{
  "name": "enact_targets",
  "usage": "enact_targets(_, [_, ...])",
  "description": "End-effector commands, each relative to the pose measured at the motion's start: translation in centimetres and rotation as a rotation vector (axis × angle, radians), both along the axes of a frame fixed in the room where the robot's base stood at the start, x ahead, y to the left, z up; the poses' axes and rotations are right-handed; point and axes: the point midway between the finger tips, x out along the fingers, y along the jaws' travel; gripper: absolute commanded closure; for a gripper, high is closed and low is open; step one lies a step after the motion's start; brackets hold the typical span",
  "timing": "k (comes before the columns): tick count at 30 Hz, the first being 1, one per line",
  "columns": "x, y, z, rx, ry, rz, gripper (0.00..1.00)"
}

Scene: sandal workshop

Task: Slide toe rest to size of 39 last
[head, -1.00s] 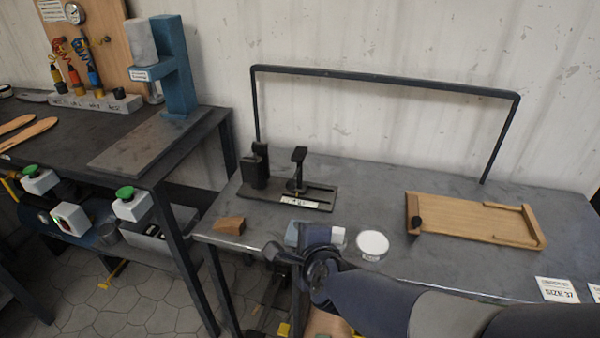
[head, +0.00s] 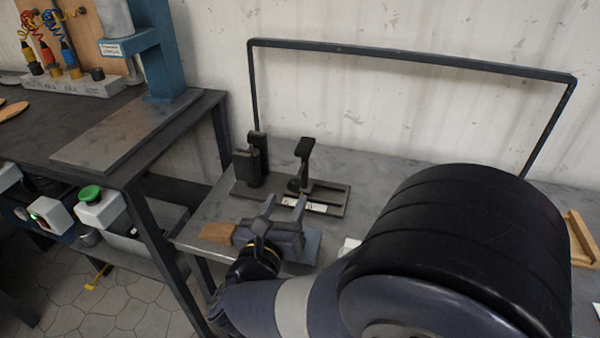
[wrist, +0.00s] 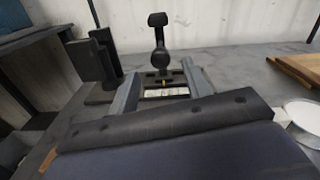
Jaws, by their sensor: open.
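The black sizing jig has a slotted base plate (head: 335,197) on the bench, with a pale label strip (head: 304,204) along its front edge. The toe rest (head: 304,149) is an upright black post with a padded top, standing at the left part of the slot. In the wrist view the toe rest (wrist: 159,24) appears in the gap between the fingers, beyond their tips. A taller black block (head: 257,160) stands at the jig's left end. My gripper (head: 284,203) is open and empty, its two grey fingers pointing at the jig from the front. The numbers on the strip are unreadable.
A wooden wedge (head: 216,233) lies left of my gripper, near the bench's front edge. A round white tub (wrist: 303,113) and a wooden tray (wrist: 300,68) are to the right. A dark bar frame (head: 400,60) rises behind. My arm covers much of the right side.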

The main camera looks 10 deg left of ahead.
Motion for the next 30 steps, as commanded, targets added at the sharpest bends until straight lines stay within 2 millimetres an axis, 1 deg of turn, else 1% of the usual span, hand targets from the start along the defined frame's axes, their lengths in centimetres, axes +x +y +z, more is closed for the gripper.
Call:
enact_targets(12, [6.8, -1.1, 0.0, -0.001, 0.001, -0.004, 0.53])
enact_targets(16, [8.5, -1.3, 0.0, -0.002, 0.002, -0.003, 0.53])
enact_targets(21, [9.6, -1.4, 0.0, -0.002, 0.001, 0.0, 0.53])
enact_targets(30, [9.7, -1.4, 0.0, -0.002, 0.001, 0.001, 0.53])
